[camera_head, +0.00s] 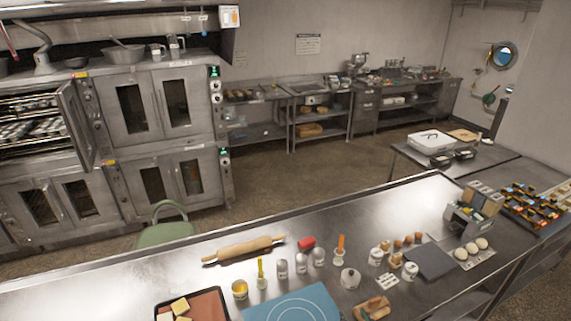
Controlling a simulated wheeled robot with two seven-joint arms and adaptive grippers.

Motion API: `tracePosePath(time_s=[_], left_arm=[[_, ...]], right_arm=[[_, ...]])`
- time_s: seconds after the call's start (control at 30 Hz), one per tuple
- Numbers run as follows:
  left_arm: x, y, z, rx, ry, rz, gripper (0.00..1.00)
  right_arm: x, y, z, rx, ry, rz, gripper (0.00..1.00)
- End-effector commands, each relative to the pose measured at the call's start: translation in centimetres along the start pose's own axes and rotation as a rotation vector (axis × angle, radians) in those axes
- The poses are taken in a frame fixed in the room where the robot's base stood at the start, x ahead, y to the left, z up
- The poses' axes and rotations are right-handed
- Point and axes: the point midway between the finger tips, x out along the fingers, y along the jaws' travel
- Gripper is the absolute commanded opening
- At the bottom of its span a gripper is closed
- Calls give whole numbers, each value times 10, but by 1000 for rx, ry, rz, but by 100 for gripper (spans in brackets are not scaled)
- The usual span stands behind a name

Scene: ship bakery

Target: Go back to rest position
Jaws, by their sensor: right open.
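Neither of my grippers nor any part of my arms can be made out in the head view. The steel worktable (385,205) runs across the front of the picture. A rolling pin (243,250) lies on it at the left of the middle. A blue mat (293,305) lies at the front edge of the picture, partly cut off. A tray with yellow squares (193,308) is beside it.
Jars, a red item (306,243), a lidded pot (350,278), a dark board (430,260), eggs and a metal box (472,213) crowd the table's right half. Its back strip is clear. A green chair (166,232) stands behind; ovens (140,110) line the left wall.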

Motion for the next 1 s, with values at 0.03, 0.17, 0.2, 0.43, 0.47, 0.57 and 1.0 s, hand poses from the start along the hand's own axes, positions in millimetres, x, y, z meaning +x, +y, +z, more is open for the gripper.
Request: tracePosePath(time_s=[0.03, 0.17, 0.2, 0.43, 0.47, 0.57, 1.0], left_arm=[[0, 0, 3, -1, -3, 0, 0], [-1, 1, 12, -3, -14, 1, 0], [-1, 1, 14, -3, -17, 1, 0], [-1, 1, 14, -3, -17, 1, 0], [-1, 1, 14, -3, -17, 1, 0], [-1, 1, 14, -3, -17, 1, 0], [4, 1, 9, -2, -9, 1, 0]], right_arm=[[-8, 8, 15, 5, -36, 13, 44], [-35, 30, 59, 13, -148, 46, 44], [-47, 38, 76, 16, -192, 57, 44], [-122, 70, 158, 23, -433, 99, 44], [-130, 72, 165, 24, -456, 102, 44], [-155, 78, 186, 24, -525, 106, 44], [-226, 91, 252, 21, -738, 108, 44]])
